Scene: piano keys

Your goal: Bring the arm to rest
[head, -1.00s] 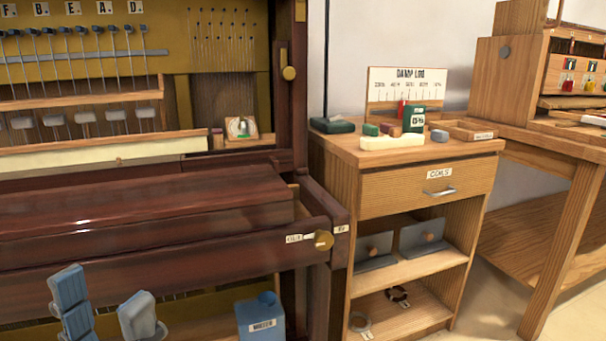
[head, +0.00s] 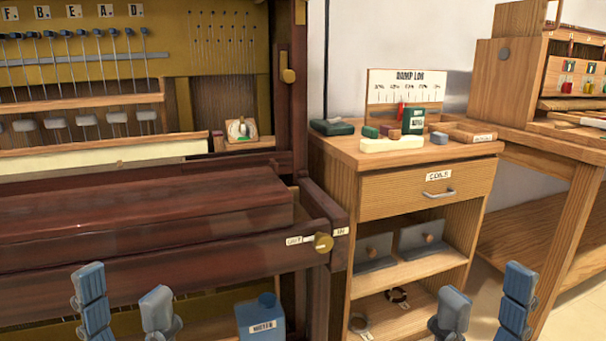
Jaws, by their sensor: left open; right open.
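My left gripper (head: 126,318) is at the bottom left of the head view, in front of the piano's lower dark wood. Its two blue-grey fingers stand apart with nothing between them. My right gripper (head: 484,318) is at the bottom right, in front of the cabinet's lower right side and the floor. Its fingers are also apart and empty. Both grippers point upward in the picture, and their arms are below the frame edge.
The piano (head: 150,205) with a brass knob (head: 323,243) fills the left. A blue container (head: 261,320) stands low between the grippers. A wooden cabinet (head: 340,200) holds a drawer (head: 425,189) and small items on top. A workbench (head: 575,170) stands at right.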

